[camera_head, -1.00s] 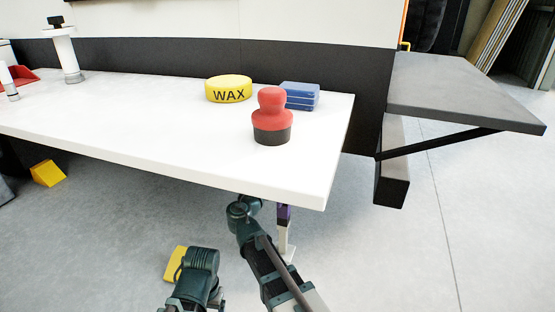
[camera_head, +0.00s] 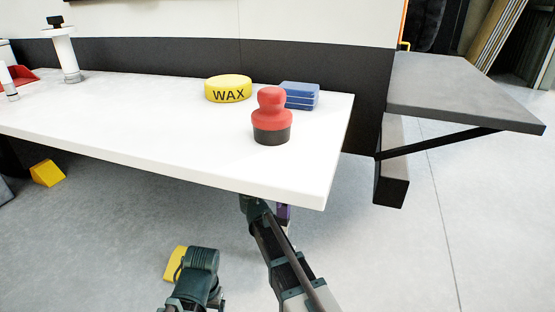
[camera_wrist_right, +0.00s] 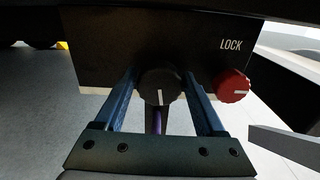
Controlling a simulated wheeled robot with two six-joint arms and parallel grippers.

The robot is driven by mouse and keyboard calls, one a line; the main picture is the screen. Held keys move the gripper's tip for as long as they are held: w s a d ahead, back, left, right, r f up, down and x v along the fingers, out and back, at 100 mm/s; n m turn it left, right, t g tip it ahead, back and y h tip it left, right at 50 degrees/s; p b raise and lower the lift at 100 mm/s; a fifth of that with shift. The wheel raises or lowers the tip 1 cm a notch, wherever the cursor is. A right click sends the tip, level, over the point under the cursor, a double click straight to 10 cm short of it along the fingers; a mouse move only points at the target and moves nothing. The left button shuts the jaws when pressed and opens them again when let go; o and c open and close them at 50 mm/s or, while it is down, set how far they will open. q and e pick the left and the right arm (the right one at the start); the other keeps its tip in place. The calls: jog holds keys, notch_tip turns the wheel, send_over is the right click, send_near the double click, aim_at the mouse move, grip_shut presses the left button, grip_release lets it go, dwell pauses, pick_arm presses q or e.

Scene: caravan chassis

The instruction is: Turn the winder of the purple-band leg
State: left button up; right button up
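The winder is a dark round knob (camera_wrist_right: 160,86) with a white mark, on a dark box face in the right wrist view. My right gripper (camera_wrist_right: 161,92) is open, its two blue fingers either side of the knob; I cannot tell whether they touch it. A purple band (camera_wrist_right: 158,122) shows below the knob. In the head view the purple-band leg (camera_head: 284,212) stands under the table's front right corner, partly hidden by my right arm. My right gripper is hidden under the tabletop there. My left arm shows at the bottom, but its gripper fingers do not.
A red knob (camera_wrist_right: 233,86) marked LOCK sits right of the winder. The white tabletop (camera_head: 130,125) overhangs my right arm. On it stand a red-topped black-based object (camera_head: 271,117), a yellow WAX tin (camera_head: 229,89) and blue blocks (camera_head: 300,95). A yellow object (camera_head: 175,262) lies on the floor.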

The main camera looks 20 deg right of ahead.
jog(key=c, duration=1)
jog(key=shift+o, duration=0.2)
jog(key=shift+m, duration=0.3)
jog(key=m, duration=0.6)
jog(key=shift+s+d+m, duration=0.1)
jog(key=shift+m, duration=0.3)
jog(key=m, duration=0.6)
jog(key=shift+f, duration=0.15)
jog(key=shift+m, duration=0.3)
jog(key=o, duration=1.4)
